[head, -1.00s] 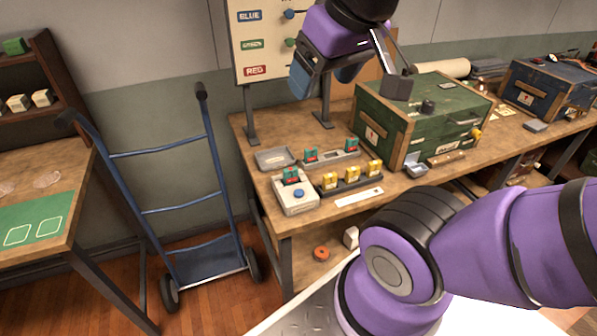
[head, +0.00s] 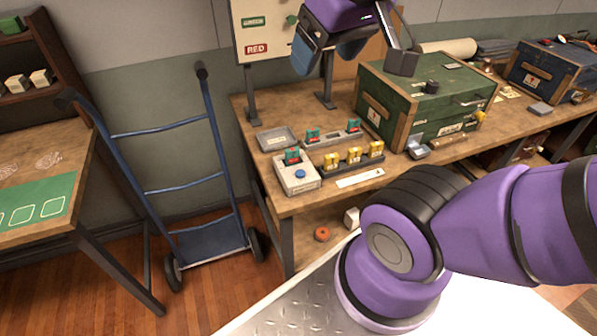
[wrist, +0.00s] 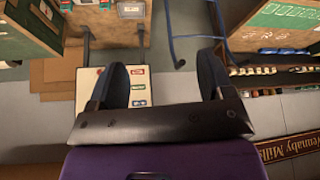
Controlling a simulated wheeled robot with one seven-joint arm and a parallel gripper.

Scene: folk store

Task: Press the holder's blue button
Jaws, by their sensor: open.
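The holder (head: 298,184) is a pale grey box at the front left corner of the wooden workbench. Its round blue button (head: 300,173) sits on the top face, with a green-and-red piece (head: 292,156) upright in it behind the button. My gripper (head: 338,62) is high above the back of the bench, in front of the label board, well apart from the holder. In the wrist view my gripper (wrist: 165,78) shows two dark fingers spread wide with nothing between them. I cannot make out the blue button in the wrist view.
A rack of yellow pieces (head: 354,162) stands right of the holder, and a grey tray (head: 276,139) lies behind it. A green chest (head: 415,100) fills the bench middle. A blue hand truck (head: 178,187) stands on the floor to the left.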

